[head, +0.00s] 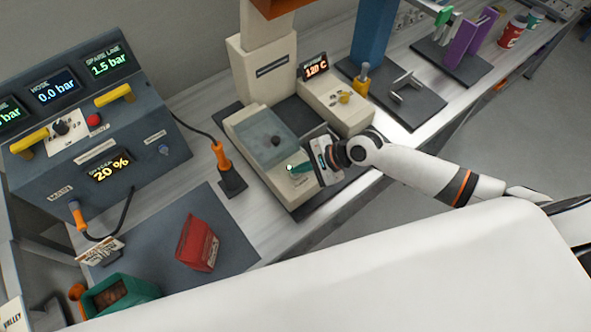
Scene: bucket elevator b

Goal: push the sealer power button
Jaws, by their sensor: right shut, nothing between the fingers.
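My right gripper (293,168) comes in from the right, shut and empty, with teal fingertips over the near end of that front box. A small pale round spot, possibly the power button, shows right at the fingertips; contact cannot be told. The fingers partly hide this area. My left gripper is not in view.
A blue-grey control panel (120,140) with displays and yellow handles stands at left. An orange-handled tool (222,160) stands in a dark holder left of the sealer. A red packet (198,243) lies on a dark mat (230,240). A blue column (374,32) stands at right.

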